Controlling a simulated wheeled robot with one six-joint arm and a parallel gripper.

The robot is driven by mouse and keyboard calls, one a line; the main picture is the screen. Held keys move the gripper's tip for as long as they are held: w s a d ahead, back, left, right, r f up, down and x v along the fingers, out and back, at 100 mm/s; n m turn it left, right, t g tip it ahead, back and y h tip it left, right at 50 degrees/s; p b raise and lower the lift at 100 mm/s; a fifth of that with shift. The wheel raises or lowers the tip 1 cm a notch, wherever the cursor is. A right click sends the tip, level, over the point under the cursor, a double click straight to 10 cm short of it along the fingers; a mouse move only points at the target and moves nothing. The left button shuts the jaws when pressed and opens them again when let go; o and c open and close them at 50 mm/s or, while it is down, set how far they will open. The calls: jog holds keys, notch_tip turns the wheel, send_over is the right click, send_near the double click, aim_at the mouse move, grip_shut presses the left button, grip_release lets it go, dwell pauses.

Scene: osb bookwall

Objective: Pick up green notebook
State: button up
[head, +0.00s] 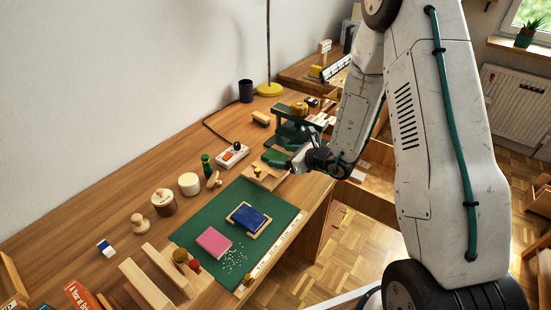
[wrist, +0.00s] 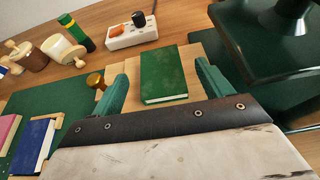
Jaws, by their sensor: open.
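The green notebook (wrist: 165,72) lies flat on a pale wooden stand in the wrist view, its near page edge facing my gripper. My gripper (wrist: 160,80) is open, with one green finger on each side of the notebook's near part and visible gaps to both sides. Nothing is held. In the head view my gripper (head: 284,160) hangs low over the wooden stand (head: 262,179) at the far end of the green mat. There the green of the fingers and of the notebook are hard to tell apart.
A dark green machine (head: 291,126) stands close to the right of my gripper. A white power strip (head: 232,156) lies behind the stand. A blue notebook (head: 249,217) and a pink notebook (head: 214,242) lie on the green mat (head: 213,215). A brass knob (wrist: 95,80) is near the left finger.

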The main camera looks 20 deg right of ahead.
aim_at(273, 155)
jog(key=x, duration=0.3)
jog(key=shift+w, duration=0.1)
jog(key=c, duration=1.1)
jog(key=shift+o, duration=0.2)
jog(key=shift+r, duration=0.1)
